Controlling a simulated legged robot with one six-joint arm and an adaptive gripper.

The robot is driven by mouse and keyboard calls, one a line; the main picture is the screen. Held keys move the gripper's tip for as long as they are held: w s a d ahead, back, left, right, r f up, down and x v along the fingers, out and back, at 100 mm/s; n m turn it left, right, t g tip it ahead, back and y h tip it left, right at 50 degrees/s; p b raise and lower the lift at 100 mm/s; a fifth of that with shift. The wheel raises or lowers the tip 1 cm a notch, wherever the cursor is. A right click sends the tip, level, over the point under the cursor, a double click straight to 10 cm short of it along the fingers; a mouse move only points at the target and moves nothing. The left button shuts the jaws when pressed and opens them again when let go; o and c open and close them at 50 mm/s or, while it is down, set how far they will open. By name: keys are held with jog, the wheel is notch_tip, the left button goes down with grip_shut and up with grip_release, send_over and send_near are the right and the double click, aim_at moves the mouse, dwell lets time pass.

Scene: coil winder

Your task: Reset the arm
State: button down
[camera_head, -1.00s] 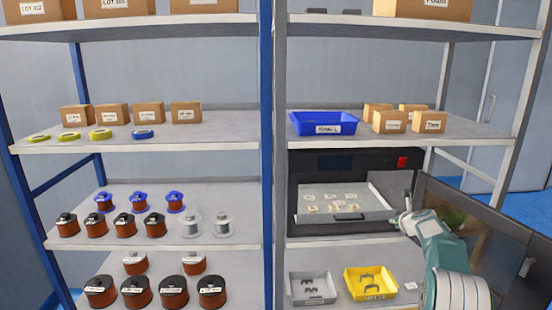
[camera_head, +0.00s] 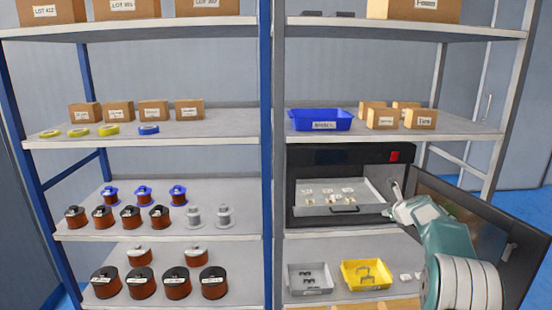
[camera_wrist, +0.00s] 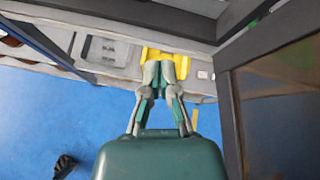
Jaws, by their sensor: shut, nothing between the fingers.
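My arm reaches in from the lower right of the head view, in front of the right shelf rack. In the wrist view my gripper (camera_wrist: 165,72) points toward the lower shelf, its two fingers together with nothing between them. In the head view the gripper end (camera_head: 396,205) is small and lies beside the opening of the black oven-like box (camera_head: 350,222). The box's door (camera_head: 490,215) stands open to the right, partly behind my arm. A tray (camera_head: 370,205) with several small pale parts sits inside the box.
A yellow bin (camera_head: 366,287) and a grey bin (camera_head: 310,291) stand on the shelf below the box. A blue bin (camera_head: 320,125) is on the shelf above.

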jog(key=s+a+r+n+g, duration=0.1)
jog(key=s+a+r+n, duration=0.45)
jog(key=s, duration=0.25)
jog(key=s+a+r+n+g, duration=0.1)
jog(key=s+a+r+n, duration=0.4)
jog(key=s, duration=0.3)
jog(key=s+a+r+n+g, duration=0.1)
jog(key=s+a+r+n, duration=0.2)
jog(key=s+a+n, duration=0.4)
jog(key=s+a+f+n+g, duration=0.1)
jog(key=s+n, duration=0.3)
jog(key=s, duration=0.6)
jog(key=s+a+f+n+g+h, duration=0.1)
jog(key=s+f+n, duration=0.3)
jog(key=s, duration=0.6)
jog(key=s+a+f+n, duration=0.1)
jog(key=s+f+n, duration=0.1)
jog(key=s+n, duration=0.4)
jog(key=s, duration=0.5)
jog(key=shift+a+f+g, duration=0.3)
jog(key=shift+a+g, duration=0.1)
